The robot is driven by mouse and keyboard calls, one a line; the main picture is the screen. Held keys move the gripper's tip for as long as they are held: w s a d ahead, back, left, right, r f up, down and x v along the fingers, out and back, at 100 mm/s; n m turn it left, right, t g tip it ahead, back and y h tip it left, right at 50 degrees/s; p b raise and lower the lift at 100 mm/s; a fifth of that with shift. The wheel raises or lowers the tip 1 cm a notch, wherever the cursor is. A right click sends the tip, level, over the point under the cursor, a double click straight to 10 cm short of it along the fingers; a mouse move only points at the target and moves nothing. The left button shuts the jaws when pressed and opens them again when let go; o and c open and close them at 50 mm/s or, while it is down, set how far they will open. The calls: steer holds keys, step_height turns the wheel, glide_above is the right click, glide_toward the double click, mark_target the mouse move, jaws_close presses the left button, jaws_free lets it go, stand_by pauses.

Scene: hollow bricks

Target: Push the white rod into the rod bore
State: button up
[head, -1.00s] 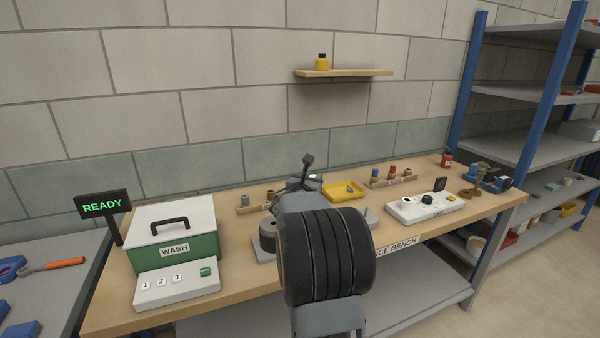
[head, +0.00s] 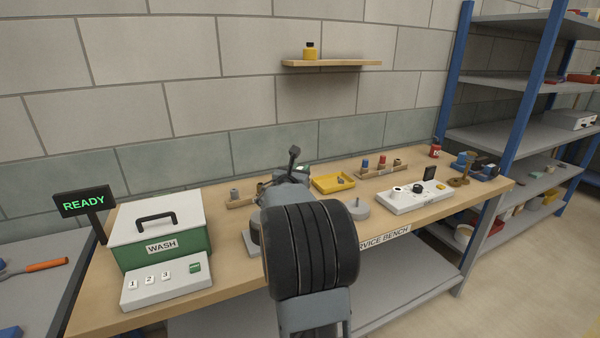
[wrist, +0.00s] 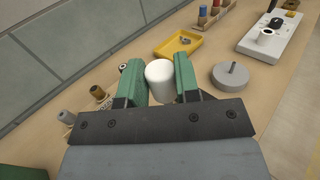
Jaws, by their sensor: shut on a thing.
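The white rod (wrist: 160,82) sits between the two green fingers of my gripper (wrist: 158,73) in the wrist view, with its round end facing the camera. The fingers are shut on it, one on each side. In the head view my arm covers the gripper's fingers and the rod. I cannot make out the rod bore in either view. A dark round part on a grey base (head: 252,242) shows only partly at the left of my arm in the head view.
A grey disc with a peg (wrist: 230,76) stands right of the gripper. A yellow tray (head: 333,183), a white fixture (head: 415,198) and racks of small parts lie farther along the bench. The green wash box (head: 160,235) stands at the left.

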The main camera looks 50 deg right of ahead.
steer(key=shift+f+b, duration=2.25)
steer(key=shift+f, duration=0.2)
steer(key=shift+b, duration=0.65)
steer(key=shift+f+b, duration=2.55)
steer(key=shift+b, duration=0.1)
steer(key=o, duration=1)
steer(key=v, duration=1.4)
steer(key=shift+d, duration=0.1)
